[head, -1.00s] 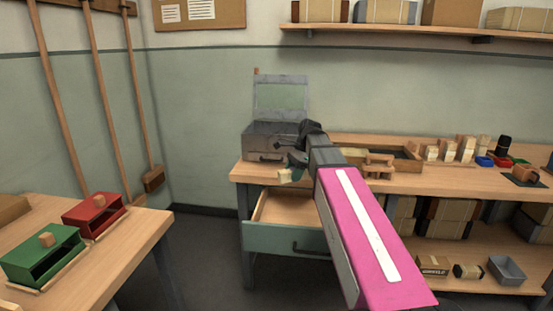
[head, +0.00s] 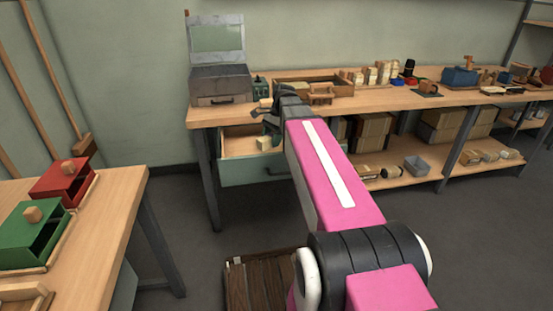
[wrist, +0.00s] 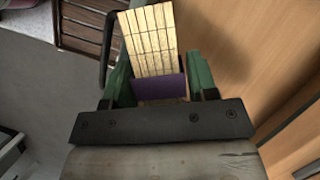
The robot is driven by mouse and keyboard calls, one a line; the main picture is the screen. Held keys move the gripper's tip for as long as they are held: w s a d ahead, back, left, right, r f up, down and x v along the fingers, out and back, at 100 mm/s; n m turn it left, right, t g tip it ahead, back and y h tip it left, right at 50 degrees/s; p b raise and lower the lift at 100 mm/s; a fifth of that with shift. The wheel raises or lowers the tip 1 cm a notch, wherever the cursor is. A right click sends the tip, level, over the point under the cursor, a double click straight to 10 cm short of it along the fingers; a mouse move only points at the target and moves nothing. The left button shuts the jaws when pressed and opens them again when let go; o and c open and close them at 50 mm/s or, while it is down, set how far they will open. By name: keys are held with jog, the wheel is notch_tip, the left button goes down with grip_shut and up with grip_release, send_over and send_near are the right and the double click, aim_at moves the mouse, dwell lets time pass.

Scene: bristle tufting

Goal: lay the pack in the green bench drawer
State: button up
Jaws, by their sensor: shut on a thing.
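The bench drawer (head: 236,148) with a grey-green front stands pulled open under the left end of the long bench, its pale wooden inside showing. My gripper (wrist: 158,88) is shut on the pack (wrist: 152,42), a beige block with dark grid lines and a purple band, held between green fingers in the wrist view. In the head view the pack (head: 263,143) appears small against the drawer's opening, near its right side. I cannot tell whether it touches the drawer floor. My arm partly hides the drawer's right end.
A grey metal box (head: 220,84) with raised lid stands on the bench above the drawer. A wooden tray (head: 312,84) lies beside it. A side table at left holds a red box (head: 62,182) and a green box (head: 35,232). A dark slatted wooden platform (head: 262,283) lies low in front.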

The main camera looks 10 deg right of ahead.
aim_at(261, 137)
jog(key=shift+w+a+m+t, duration=0.25)
jog(key=shift+a+m, duration=0.15)
jog(key=shift+m, duration=0.2)
jog(key=shift+w+a+m+t, duration=0.2)
jog(key=shift+a+m, duration=0.2)
jog(key=shift+m, duration=0.2)
jog(key=m, duration=0.1)
jog(key=w+a+m, duration=0.1)
jog(key=a+m+t, duration=0.1)
jog(key=shift+w+a+f+y, duration=0.15)
jog(key=shift+w+f+y, duration=0.1)
jog(key=shift+y, duration=0.15)
jog(key=shift+w+f+m, duration=0.2)
jog(key=shift+w+m, duration=0.05)
jog(key=shift+m, duration=0.05)
jog(key=w+d+f, duration=0.4)
jog(key=d, duration=0.1)
jog(key=w+d+f, duration=0.2)
jog(key=w+d, duration=0.1)
jog(key=shift+d+f, duration=0.2)
jog(key=shift+w+d+f, duration=0.1)
jog(key=shift+f, duration=2)
jog(key=shift+f, duration=0.1)
jog(key=o, duration=0.9)
jog(key=shift+o, duration=0.2)
